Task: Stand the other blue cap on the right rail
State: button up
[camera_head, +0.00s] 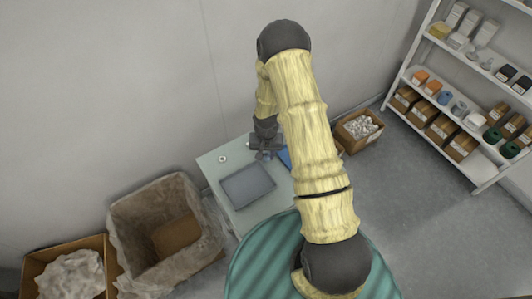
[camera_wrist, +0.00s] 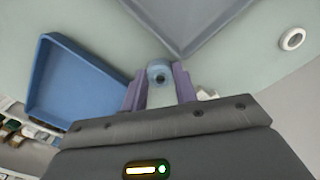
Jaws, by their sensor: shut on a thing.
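My gripper (camera_wrist: 158,88) is shut on a small blue cap (camera_wrist: 160,73), which sits between the purple fingers with a dark round hole facing the camera. A pale piece shows just below the cap between the fingers; I cannot tell if it is part of the cap or something behind it. In the head view my gripper (camera_head: 266,153) is over the far side of the pale table (camera_head: 212,170), and the cap cannot be made out there. I cannot pick out the right rail or another blue cap in either view.
A grey tray (camera_head: 248,186) and a blue tray (camera_wrist: 72,92) lie on the table. A white ring (camera_wrist: 292,39) lies on bare table. A white bit (camera_wrist: 206,94) shows beside the right finger. Boxes (camera_head: 358,131) and shelves stand around.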

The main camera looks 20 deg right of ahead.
aim_at(266, 156)
jog(key=shift+f, duration=0.2)
jog(key=o, duration=0.7)
jog(key=shift+r, duration=0.15)
notch_tip(266, 156, up, 12)
jog(key=b, duration=0.3)
jog(key=shift+b, duration=0.35)
jog(key=shift+r, duration=0.15)
